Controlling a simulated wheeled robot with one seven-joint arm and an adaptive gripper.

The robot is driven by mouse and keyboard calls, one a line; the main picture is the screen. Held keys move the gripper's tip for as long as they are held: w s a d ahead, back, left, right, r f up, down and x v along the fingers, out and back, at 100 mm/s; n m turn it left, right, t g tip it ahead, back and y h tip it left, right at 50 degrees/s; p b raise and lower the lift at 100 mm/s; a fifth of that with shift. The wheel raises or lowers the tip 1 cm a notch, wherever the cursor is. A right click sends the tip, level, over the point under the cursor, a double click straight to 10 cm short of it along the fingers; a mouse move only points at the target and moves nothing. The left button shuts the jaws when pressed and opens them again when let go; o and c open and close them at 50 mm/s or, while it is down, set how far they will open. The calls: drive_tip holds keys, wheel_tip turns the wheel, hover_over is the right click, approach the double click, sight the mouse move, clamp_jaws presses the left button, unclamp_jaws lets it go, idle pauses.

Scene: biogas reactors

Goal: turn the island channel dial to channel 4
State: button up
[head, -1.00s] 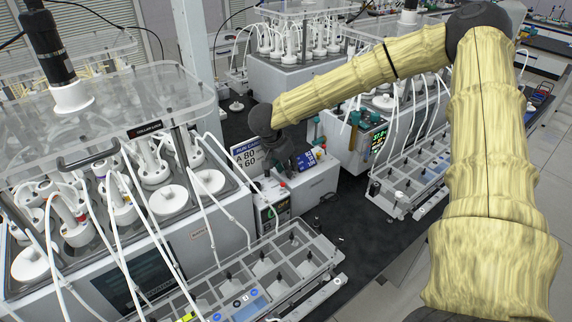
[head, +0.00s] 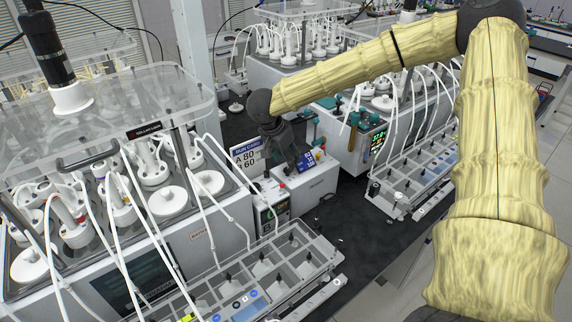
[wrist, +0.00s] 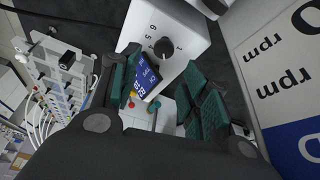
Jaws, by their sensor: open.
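The channel dial is a black round knob (wrist: 164,47) on the white face of a box (wrist: 185,25), with printed numbers around it, in the wrist view. Which number its pointer marks is too small to tell. A blue display (wrist: 146,76) with white text stands beside the dial, partly behind a finger. My gripper (wrist: 166,90) is open, with teal pads either side and nothing between them; the dial lies beyond the fingertips, apart from them. In the head view my gripper (head: 302,146) is above the white box (head: 309,187) and hides the dial.
A run card (head: 246,158) reading A 80, B 60 stands just left of my gripper; a large sign shows at the wrist view's right (wrist: 285,75). Reactor units flank the box, with a grey compartment rack (head: 270,270) in front. Black bench (head: 350,235) is clear at the right.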

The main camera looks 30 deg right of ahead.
sight(286, 170)
drive_tip(key=shift+r, duration=2.9)
